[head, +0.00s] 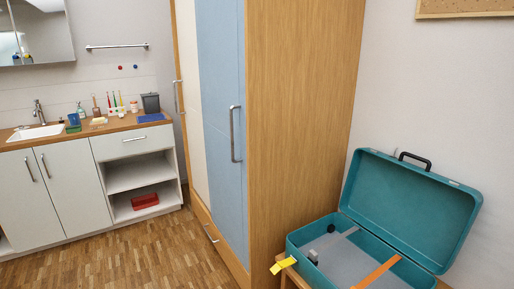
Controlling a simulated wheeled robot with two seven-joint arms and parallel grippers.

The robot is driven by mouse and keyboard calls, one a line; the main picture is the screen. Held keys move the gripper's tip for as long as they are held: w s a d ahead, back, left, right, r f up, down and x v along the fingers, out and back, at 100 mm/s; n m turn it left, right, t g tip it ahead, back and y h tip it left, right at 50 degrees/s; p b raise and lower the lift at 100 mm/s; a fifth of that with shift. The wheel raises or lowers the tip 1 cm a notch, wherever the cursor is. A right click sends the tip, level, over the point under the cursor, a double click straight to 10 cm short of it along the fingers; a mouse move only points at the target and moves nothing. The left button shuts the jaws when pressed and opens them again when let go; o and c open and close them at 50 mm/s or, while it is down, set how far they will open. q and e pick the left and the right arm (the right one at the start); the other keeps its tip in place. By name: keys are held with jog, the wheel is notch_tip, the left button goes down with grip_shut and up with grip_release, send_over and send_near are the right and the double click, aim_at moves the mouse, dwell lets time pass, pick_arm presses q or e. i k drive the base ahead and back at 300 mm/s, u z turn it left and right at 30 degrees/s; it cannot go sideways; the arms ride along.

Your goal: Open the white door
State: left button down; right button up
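A tall wooden wardrobe (302,110) stands in the middle of the head view. Its white door (194,110) is on the far left part of the front and looks shut. A silver vertical handle (176,97) shows at that door's left edge. A blue door (226,150) with a silver handle (234,134) is beside it and also looks shut. Two pale cabinet doors (66,195) under the sink are shut as well. Neither of my grippers is in view.
A sink counter (80,134) with small items stands left, above open shelves with a red box (145,201). An open teal suitcase (408,212) is at right. Wooden floor (120,258) before the wardrobe is clear.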

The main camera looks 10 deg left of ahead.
aim_at(185, 17)
jog(key=u, duration=1.1)
jog(key=i, duration=1.5)
jog(key=u, duration=0.85)
jog(key=i, duration=2)
jog(key=z, duration=0.3)
